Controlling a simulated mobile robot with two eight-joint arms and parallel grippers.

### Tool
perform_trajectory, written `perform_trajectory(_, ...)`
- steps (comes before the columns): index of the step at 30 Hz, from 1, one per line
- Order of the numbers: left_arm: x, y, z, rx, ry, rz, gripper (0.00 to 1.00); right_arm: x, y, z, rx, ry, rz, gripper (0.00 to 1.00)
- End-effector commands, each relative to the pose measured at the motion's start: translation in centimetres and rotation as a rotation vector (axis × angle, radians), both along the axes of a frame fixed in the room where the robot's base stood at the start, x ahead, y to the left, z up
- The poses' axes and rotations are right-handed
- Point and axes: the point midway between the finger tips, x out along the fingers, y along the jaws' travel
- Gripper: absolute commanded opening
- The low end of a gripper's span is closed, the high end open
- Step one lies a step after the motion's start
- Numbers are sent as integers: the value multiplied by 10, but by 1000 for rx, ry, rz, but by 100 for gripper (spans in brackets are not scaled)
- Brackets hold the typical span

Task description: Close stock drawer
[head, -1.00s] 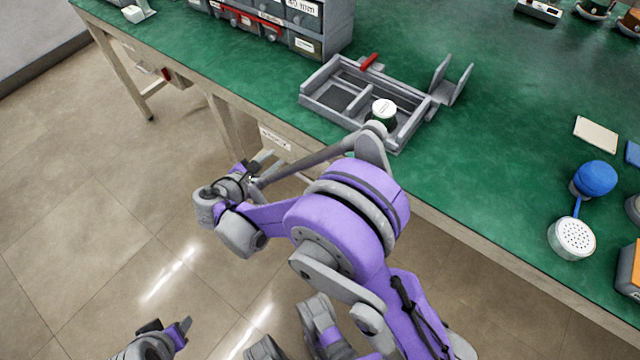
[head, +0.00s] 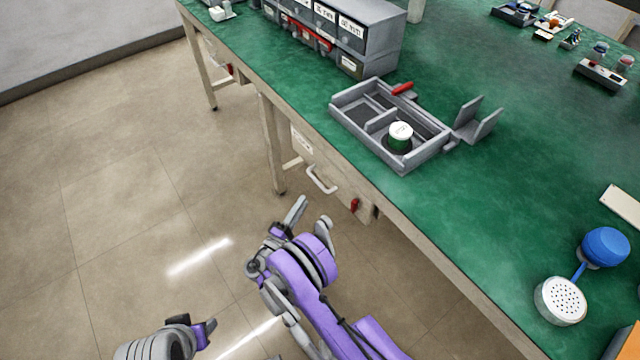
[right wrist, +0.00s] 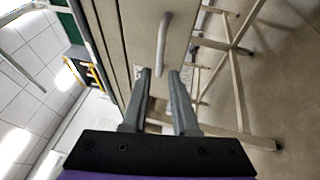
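The stock drawer (head: 345,192) is under the green bench's front edge, with a pale front, a label and a whitish bar handle (head: 322,180). Its front looks near the bench edge; I cannot tell if it is fully flush. The handle also shows in the right wrist view (right wrist: 163,45), beyond the fingertips. My right gripper (head: 291,217) is in front of and below the drawer, apart from the handle. In the right wrist view its two fingers (right wrist: 159,78) are apart with nothing between them. My left gripper (head: 207,328) is low over the floor, its fingers unclear.
On the bench (head: 480,220) a grey divided tray (head: 365,137) holds a white-topped canister (head: 400,132). A grey drawer cabinet (head: 375,40) stands behind. A bench leg (head: 272,145) stands left of the drawer. The floor in front is clear.

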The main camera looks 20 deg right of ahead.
Motion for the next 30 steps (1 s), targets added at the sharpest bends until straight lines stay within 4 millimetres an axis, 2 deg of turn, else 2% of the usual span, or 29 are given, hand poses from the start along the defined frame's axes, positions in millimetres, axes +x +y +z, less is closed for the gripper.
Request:
perform_trajectory(12,0,0,0,0,0,0,50,50,-56,14,0,2,-4,27)
perform_trajectory(18,0,0,0,0,0,0,50,62,-67,17,0,2,-2,27)
perform_trajectory(27,0,0,0,0,0,0,50,63,-69,17,0,3,-1,27)
perform_trajectory(30,0,0,0,0,0,0,50,63,-69,17,0,3,-1,11)
